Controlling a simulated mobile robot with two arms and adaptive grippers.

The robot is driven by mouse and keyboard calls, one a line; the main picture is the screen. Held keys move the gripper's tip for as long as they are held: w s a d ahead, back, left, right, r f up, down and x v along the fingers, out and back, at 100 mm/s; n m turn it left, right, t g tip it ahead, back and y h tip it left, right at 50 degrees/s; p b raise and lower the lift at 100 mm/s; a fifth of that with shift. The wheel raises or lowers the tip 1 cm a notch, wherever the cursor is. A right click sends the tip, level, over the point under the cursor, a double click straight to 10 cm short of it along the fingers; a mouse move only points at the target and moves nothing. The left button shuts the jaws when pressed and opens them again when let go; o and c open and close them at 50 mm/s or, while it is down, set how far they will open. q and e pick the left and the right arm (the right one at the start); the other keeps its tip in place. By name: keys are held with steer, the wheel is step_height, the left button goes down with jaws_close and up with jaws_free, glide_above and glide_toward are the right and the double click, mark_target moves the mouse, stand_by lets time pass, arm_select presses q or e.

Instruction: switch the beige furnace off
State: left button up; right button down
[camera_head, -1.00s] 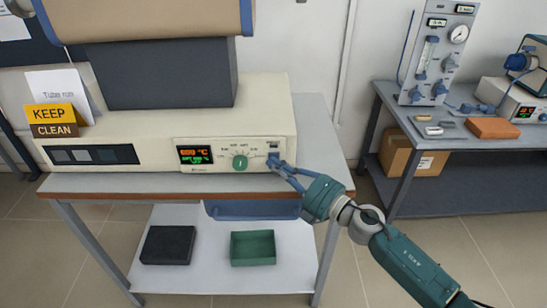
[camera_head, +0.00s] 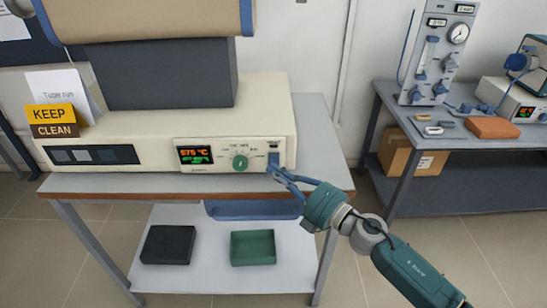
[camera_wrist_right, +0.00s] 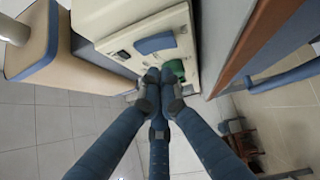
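The beige furnace (camera_head: 110,126) stands on the left table. Its front panel has a lit display (camera_head: 195,155) with orange and green characters, a green knob (camera_head: 240,162) and a blue switch (camera_head: 273,158) at the right end. My right gripper (camera_head: 274,169) is at the panel's lower right, just below the switch, its fingers together and empty. In the right wrist view, the fingertips (camera_wrist_right: 160,76) lie between what looks like the blue switch (camera_wrist_right: 155,43) and the partly hidden green knob (camera_wrist_right: 175,67). I cannot tell whether they touch the panel. My left gripper is not in view.
A yellow "KEEP CLEAN" sign (camera_head: 53,119) stands on the furnace's left. A black tray (camera_head: 168,245) and a green tray (camera_head: 253,248) sit on the lower shelf. Another bench (camera_head: 465,143) with instruments stands at the right. Floor between the tables is clear.

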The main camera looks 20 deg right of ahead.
steer(key=shift+s+a+f, duration=0.1)
steer(key=shift+s+a, duration=0.1)
steer(key=shift+s, duration=0.5)
steer(key=shift+s+a+f, duration=0.1)
steer(key=shift+s+a, duration=0.05)
steer(key=shift+s, duration=0.5)
steer(key=shift+s+a, duration=0.2)
steer(key=shift+s, duration=0.5)
